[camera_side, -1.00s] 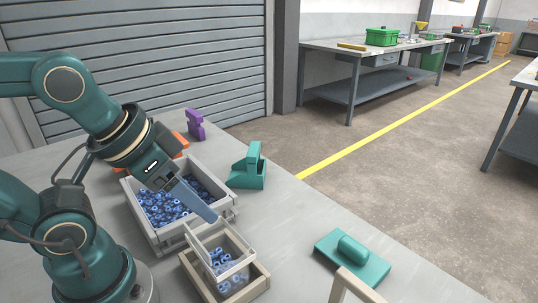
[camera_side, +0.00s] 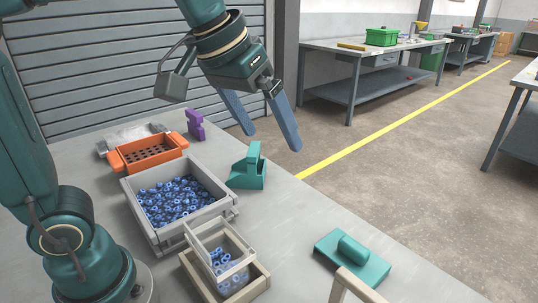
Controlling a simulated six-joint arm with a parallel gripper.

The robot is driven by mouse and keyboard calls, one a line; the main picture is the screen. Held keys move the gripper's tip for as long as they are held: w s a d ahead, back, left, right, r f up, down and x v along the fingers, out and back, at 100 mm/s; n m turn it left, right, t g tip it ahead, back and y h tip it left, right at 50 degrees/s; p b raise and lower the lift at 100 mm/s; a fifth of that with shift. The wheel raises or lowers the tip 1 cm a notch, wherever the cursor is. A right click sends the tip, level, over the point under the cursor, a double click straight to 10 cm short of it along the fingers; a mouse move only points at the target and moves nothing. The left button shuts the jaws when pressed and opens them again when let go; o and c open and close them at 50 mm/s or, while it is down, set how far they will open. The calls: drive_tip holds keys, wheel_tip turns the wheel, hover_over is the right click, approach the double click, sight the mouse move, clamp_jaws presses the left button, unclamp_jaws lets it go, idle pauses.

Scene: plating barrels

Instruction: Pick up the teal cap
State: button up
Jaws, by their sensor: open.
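A teal cap (camera_side: 352,258), a flat plate with a rounded raised grip on top, lies on the grey table near its right edge. A second teal piece (camera_side: 248,170), with an upright part on a base, stands further back beside the grey bin. My gripper (camera_side: 270,140) is open and empty, with its two long blue-grey fingers spread and pointing down. It appears raised above the table, up and to the left of the flat teal cap and well apart from it.
A grey bin (camera_side: 128,198) holds many blue parts. In front, a beige tray (camera_side: 258,288) holds a clear-sided barrel with several blue rings. An orange perforated box (camera_side: 150,150) and a purple piece (camera_side: 196,125) stand behind. A beige bar (camera_side: 352,287) rises at the front edge.

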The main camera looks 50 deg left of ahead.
drive_tip(key=w+d+f+g, duration=0.1)
drive_tip(key=w+d+f, duration=0.1)
drive_tip(key=w+d, duration=0.35)
drive_tip(key=m+g, duration=0.1)
drive_tip(key=g, duration=0.1)
hover_over(355, 245)
drive_tip(key=f, duration=1.3)
drive_tip(key=shift+w+a, duration=0.1)
drive_tip(key=shift+a, duration=0.25)
drive_tip(key=shift+m+g, duration=0.3)
drive_tip(key=shift+g, duration=0.1)
drive_tip(key=f, duration=0.6)
drive_tip(key=shift+s+d, duration=0.2)
drive_tip(key=shift+d, duration=0.1)
drive_tip(key=shift+w+f, duration=0.1)
drive_tip(key=shift+f, duration=0.4)
drive_tip(key=shift+c, duration=0.3)
clamp_jaws()
